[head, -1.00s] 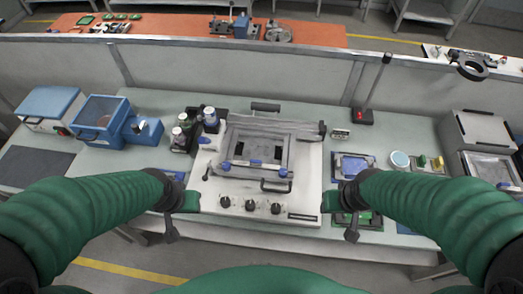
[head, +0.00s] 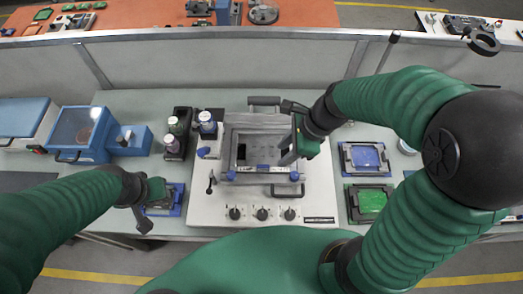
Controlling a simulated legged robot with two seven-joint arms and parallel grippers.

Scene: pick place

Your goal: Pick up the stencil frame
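The stencil frame (head: 228,150), a grey rectangular frame with blue knobs along its near edge, lies on the white printer base (head: 325,190) in the middle of the table. A black handle sticks out at its near side. My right gripper (head: 290,157) is at the frame's right side, reaching over from the right. It hides part of that side. I cannot tell whether its fingers are open or touch the frame. My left gripper (head: 146,218) is low at the left of the base, over a blue fixture (head: 177,205); its finger gap is not clear.
Bottles (head: 207,122) in dark holders stand left of the frame, with blue boxes (head: 87,128) farther left. Right of the base are a blue-panelled tray (head: 365,157) and a green board (head: 372,201) in a dark tray. A grey partition (head: 230,62) runs behind the table.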

